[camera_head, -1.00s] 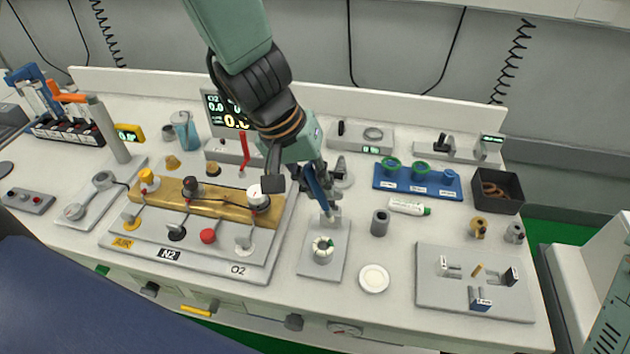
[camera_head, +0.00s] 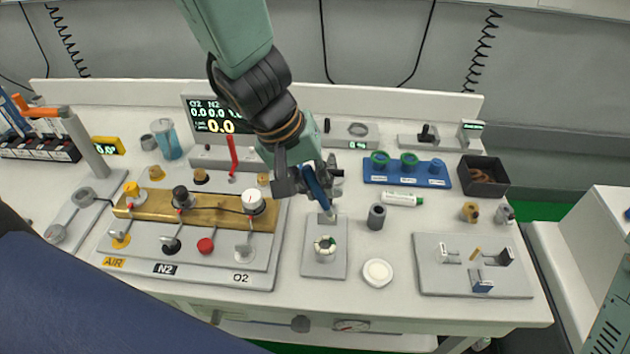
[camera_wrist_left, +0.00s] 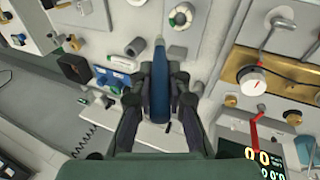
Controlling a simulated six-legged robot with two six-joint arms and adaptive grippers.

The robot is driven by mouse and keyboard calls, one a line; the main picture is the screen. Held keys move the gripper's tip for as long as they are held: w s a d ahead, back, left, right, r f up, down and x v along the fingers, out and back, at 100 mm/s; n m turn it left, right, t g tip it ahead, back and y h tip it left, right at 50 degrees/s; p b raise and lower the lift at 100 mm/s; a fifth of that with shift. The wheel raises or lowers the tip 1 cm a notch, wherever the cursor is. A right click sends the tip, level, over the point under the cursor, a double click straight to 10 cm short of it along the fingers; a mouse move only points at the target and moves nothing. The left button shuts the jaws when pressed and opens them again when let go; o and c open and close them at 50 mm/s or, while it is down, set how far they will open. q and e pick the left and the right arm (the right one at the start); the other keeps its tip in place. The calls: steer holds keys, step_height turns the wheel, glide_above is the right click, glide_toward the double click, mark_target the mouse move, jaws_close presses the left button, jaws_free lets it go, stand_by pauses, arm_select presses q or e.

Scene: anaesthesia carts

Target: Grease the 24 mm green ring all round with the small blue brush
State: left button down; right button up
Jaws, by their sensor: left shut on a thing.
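My left gripper (camera_head: 314,182) is shut on the small blue brush (camera_head: 319,191), which tilts with its pale tip down. In the left wrist view the brush (camera_wrist_left: 160,88) stands between the two fingers (camera_wrist_left: 159,92). A ring (camera_head: 325,244) with green and whitish patches sits on a short post on a grey plate (camera_head: 325,267). It also shows in the left wrist view (camera_wrist_left: 181,16). The brush tip is behind and above the ring, apart from it. My right gripper is not in view.
A white round dish (camera_head: 378,273) and a dark grey cylinder (camera_head: 376,217) stand right of the plate. A white tube (camera_head: 402,199) lies behind them. A brass gas manifold (camera_head: 215,208) fills the left. A grey fixture board (camera_head: 473,266) lies at the right.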

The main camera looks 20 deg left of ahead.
arm_select(q)
steer(key=shift+w+d+f, duration=0.15)
steer(key=shift+w+d, duration=0.05)
steer(key=shift+d, duration=0.15)
steer(key=shift+d+f+b, duration=0.1)
steer(key=shift+f+b, duration=0.2)
steer(key=shift+b, duration=0.05)
step_height(320, 180, down, 5)
steer(key=b, duration=0.3)
steer(key=shift+b, duration=0.4)
steer(key=shift+s, duration=0.1)
steer(key=shift+a, duration=0.35)
steer(key=shift+d, duration=0.25)
steer(key=shift+a+f, duration=0.1)
steer(key=shift+a, duration=0.1)
steer(key=shift+d+f, duration=0.15)
